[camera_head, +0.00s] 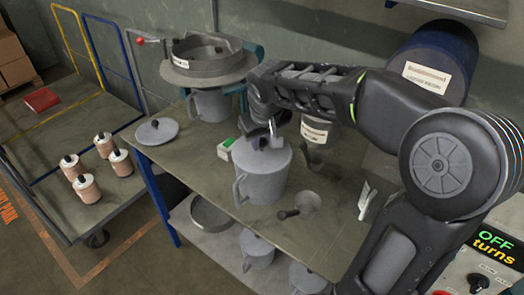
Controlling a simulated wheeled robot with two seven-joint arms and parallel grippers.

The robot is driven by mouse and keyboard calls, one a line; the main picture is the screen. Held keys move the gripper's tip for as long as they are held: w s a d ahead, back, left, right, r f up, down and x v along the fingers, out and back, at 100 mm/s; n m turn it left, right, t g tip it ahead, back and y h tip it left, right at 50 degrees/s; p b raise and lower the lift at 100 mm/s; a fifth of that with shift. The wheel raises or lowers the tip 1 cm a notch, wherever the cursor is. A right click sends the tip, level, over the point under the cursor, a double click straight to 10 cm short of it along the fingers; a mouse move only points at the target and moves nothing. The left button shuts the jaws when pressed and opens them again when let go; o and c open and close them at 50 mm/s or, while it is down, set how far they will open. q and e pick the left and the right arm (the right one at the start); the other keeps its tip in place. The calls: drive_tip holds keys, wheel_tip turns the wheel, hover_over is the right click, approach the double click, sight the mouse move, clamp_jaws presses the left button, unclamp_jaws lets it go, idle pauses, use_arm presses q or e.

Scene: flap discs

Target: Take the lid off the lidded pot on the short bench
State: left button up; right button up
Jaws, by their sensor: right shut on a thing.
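The lidded pot (262,175) is a grey metal pot with a side handle, standing upright near the middle of the short bench (190,165). Its grey lid (262,157) has a dark knob and appears to sit on the pot's top. My right gripper (267,137) reaches in from the right, above the lid, and is shut on the knob. The knob is partly hidden by the fingers. I cannot tell any gap between lid and pot. My left gripper is not in view.
A loose grey lid (157,132) lies at the bench's left. A sieve-like machine (205,62) stands behind. A small green-and-white box (226,148) is left of the pot, and a funnel (307,202) lies to its right. A cart (60,185) with several canisters stands left.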

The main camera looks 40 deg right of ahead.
sight(262, 140)
clamp_jaws()
drive_tip(key=shift+r, duration=0.1)
wheel_tip(262, 140, up, 10)
drive_tip(key=shift+b, duration=0.3)
idle(0.8)
